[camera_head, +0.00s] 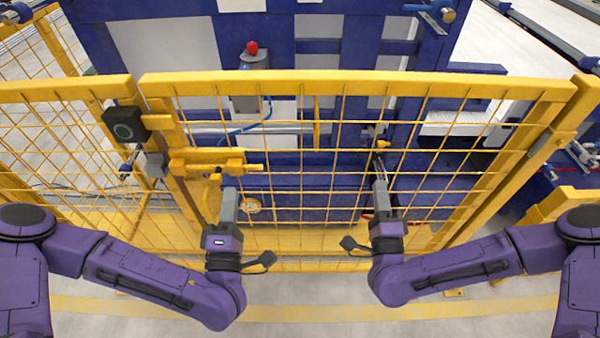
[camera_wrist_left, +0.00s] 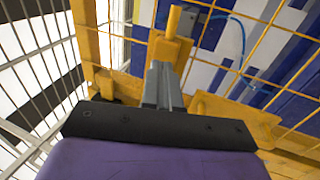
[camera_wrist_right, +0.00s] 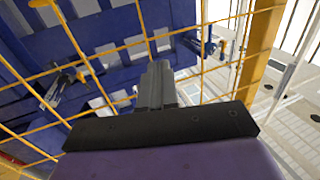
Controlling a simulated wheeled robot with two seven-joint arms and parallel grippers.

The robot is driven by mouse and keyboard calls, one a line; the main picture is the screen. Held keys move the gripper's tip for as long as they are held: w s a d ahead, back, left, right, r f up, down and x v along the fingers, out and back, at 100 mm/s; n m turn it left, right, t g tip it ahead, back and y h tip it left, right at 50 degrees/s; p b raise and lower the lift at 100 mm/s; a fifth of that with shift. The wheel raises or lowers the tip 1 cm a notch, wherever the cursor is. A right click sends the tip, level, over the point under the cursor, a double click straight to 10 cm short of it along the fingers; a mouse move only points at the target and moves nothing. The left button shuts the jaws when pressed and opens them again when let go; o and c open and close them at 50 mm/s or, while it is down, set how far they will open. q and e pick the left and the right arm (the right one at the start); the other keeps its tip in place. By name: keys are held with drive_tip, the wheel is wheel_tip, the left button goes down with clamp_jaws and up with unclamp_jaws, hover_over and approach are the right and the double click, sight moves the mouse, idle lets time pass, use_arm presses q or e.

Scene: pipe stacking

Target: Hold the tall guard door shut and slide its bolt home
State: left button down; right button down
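The tall guard door (camera_head: 355,78) is a yellow frame with wire mesh, standing across the middle of the head view. Its left edge is beside the fixed post; I cannot tell whether it is fully shut. The yellow bolt (camera_head: 215,155) lies horizontally near that edge, its right end sticking out over the mesh. My left gripper (camera_head: 229,191) is shut just below the bolt. In the left wrist view a yellow peg (camera_wrist_left: 172,22) stands just beyond its fingertips; contact is unclear. My right gripper (camera_head: 380,184) is shut and empty in front of the mesh, right of the door's middle.
A black box (camera_head: 125,125) and a grey block (camera_head: 155,164) are at the post left of the door. Another mesh panel (camera_head: 55,150) adjoins on the left. Blue machinery with a red button (camera_head: 252,47) stands behind the door. Floor in front is clear.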

sight(217, 173)
drive_tip(key=shift+w, duration=0.1)
drive_tip(key=shift+w, duration=1.05)
use_arm(q)
drive_tip(key=shift+s+r, duration=0.1)
drive_tip(key=shift+s, duration=0.15)
use_arm(e)
drive_tip(key=shift+w+r, duration=0.1)
drive_tip(key=shift+r, duration=0.15)
use_arm(q)
drive_tip(key=shift+x, duration=2.1)
use_arm(e)
drive_tip(key=shift+r, duration=0.15)
use_arm(q)
drive_tip(key=shift+w, duration=0.1)
drive_tip(key=shift+a, duration=0.1)
